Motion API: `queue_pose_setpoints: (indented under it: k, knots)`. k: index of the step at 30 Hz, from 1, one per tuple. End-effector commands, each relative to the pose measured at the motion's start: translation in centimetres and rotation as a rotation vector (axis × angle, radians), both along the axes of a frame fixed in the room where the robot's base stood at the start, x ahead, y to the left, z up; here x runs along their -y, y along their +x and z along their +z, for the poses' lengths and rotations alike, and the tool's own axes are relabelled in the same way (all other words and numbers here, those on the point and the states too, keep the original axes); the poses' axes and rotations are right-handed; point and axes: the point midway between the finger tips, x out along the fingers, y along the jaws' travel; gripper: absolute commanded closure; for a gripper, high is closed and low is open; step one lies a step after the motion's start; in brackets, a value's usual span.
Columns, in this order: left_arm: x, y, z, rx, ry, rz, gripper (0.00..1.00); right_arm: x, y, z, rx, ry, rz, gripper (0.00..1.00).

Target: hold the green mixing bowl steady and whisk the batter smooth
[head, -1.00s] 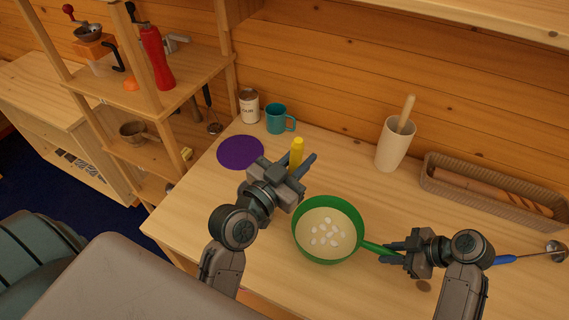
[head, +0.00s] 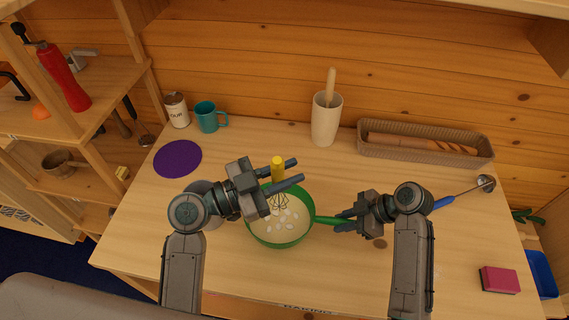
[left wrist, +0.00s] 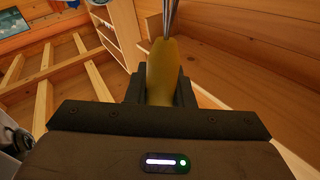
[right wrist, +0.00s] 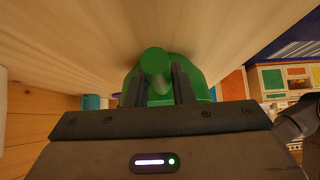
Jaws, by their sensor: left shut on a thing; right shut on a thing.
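The green mixing bowl (head: 268,243) stands on the table and holds pale batter (head: 284,232) with several white lumps in it. My right gripper (head: 343,220) is shut on the bowl's green handle (head: 326,220), which also shows in the right wrist view (right wrist: 155,66). My left gripper (head: 279,173) is shut on the yellow handle of the whisk (head: 277,163), also in the left wrist view (left wrist: 162,68). The whisk's wires (head: 280,203) hang down over the bowl; whether their tips touch the batter I cannot tell.
A purple mat (head: 178,159), a teal mug (head: 207,117) and a white can (head: 177,111) are at the back left. A cream crock (head: 326,121) and a woven basket (head: 425,155) stand at the back. A ladle (head: 466,191) and a pink sponge (head: 499,280) lie at right.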

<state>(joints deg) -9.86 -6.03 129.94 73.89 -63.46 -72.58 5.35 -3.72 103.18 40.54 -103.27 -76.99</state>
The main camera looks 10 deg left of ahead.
Motion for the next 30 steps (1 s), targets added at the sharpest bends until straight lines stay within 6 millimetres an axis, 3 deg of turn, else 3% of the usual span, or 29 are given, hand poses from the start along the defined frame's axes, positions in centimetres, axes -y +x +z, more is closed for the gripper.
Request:
queue_pose_setpoints:
  k: [21, 30]
  knots:
    - [0.0, 0.0, -7.2, -0.002, -0.001, 0.002, 1.00, 0.0, 0.0, 0.0, 0.000, 0.001, 0.000, 1.00]
    - [0.0, 0.0, -8.9, -0.001, -0.001, 0.001, 1.00, 0.0, 0.0, 0.0, 0.000, 0.001, 0.000, 1.00]
